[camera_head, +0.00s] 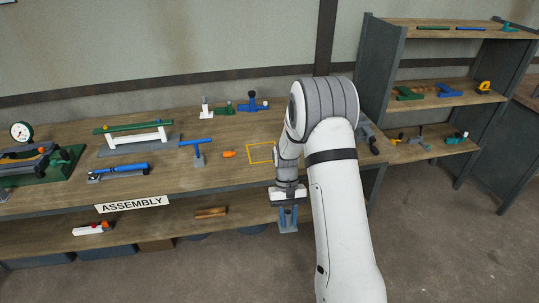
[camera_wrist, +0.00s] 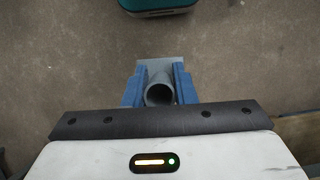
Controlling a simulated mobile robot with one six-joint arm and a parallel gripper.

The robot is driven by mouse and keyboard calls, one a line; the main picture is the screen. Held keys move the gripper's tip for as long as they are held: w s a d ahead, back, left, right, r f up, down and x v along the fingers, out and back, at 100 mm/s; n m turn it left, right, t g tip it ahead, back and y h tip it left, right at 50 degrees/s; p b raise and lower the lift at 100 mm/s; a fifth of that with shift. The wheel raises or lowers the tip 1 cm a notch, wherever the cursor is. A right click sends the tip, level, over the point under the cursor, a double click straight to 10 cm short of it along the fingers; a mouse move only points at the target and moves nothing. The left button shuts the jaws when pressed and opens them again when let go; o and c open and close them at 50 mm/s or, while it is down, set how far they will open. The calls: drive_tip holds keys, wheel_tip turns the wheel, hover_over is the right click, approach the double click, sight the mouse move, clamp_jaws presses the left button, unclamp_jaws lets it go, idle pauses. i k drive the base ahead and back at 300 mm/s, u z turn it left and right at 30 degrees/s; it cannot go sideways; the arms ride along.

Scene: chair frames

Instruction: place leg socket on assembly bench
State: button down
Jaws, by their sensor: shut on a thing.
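The leg socket is a grey tube with a flat square plate. In the wrist view the leg socket (camera_wrist: 159,96) sits between the two blue fingers of my gripper (camera_wrist: 158,84), its round opening towards the camera. In the head view my gripper (camera_head: 288,212) is shut on it, pointing down, and the socket's grey plate (camera_head: 288,228) shows below the fingers. They hang in front of the assembly bench's front edge, apart from its top. The assembly bench (camera_head: 225,178) has a wooden top, an ASSEMBLY sign and a yellow square outline (camera_head: 249,154), empty where visible; my arm covers its right side.
A white-and-green fixture (camera_head: 135,138) stands farther left. Small blue and green parts (camera_head: 250,101) stand at the back. A shelf unit (camera_head: 440,92) is at right.

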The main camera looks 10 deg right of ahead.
sight(264, 153)
drive_tip(key=z, duration=0.25)
drive_tip(key=i, duration=0.65)
drive_tip(key=u, duration=0.4)
drive_tip(key=i, duration=1)
drive_tip(key=z, duration=0.05)
